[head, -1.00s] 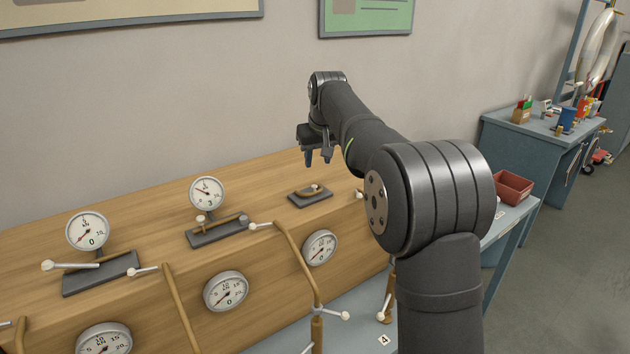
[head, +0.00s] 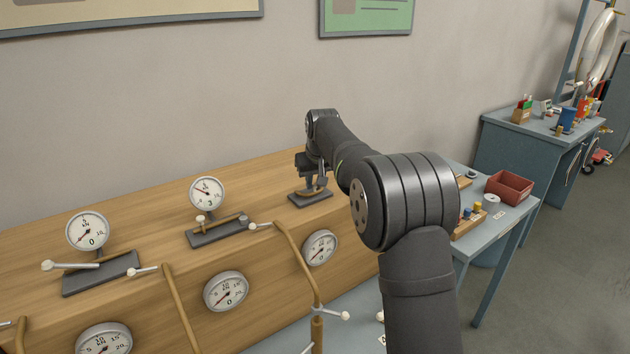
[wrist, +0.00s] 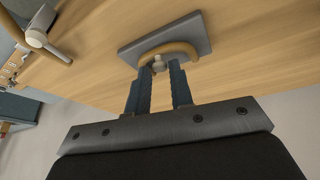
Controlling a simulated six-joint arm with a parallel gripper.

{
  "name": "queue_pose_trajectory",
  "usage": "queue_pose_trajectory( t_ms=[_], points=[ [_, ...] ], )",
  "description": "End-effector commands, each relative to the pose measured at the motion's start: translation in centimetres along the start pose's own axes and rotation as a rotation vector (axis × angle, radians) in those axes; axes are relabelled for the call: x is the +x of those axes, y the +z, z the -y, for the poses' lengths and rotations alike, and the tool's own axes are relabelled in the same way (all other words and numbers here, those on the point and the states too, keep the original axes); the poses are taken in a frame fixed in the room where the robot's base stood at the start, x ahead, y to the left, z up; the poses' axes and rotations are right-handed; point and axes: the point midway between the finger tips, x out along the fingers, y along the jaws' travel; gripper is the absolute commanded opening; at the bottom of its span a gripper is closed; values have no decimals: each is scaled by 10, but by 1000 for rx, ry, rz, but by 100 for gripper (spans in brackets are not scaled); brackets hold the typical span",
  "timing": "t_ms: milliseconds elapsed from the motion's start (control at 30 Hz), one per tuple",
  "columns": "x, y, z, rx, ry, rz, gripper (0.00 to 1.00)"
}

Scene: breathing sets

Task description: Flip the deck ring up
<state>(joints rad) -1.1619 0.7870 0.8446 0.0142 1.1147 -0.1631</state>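The deck ring (head: 316,192) is a brown curved bar on a dark grey plate (head: 297,201) on the wooden top, at its right end. It looks folded down against the plate. In the wrist view the ring (wrist: 178,46) arcs across the grey plate (wrist: 190,29), with a small pale knob (wrist: 158,63) at its middle. My gripper (wrist: 161,68) is open, its two dark fingers apart, with the tips close to the ring and the knob showing between them. Contact cannot be told. In the head view my gripper (head: 315,186) is just above the ring and partly hides it.
The wooden console top (head: 150,226) carries upright gauges (head: 207,193) on plates to the left. Brown pipes with white-ended handles (head: 297,262) stand along its front. A blue side table (head: 505,224) with a red bin (head: 509,187) is at right. The wall is behind.

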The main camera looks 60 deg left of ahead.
Motion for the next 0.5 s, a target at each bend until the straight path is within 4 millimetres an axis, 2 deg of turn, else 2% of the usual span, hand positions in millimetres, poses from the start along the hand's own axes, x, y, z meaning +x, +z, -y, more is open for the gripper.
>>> queue_pose_trajectory(
  t_ms=[33, 100, 500],
  points=[
    [0, 0, 0, 0, 0, 0, 10],
    [0, 0, 0, 0, 0, 0, 0],
    [-1, -9, 2, -16, 18, 81, 0]
  ],
)
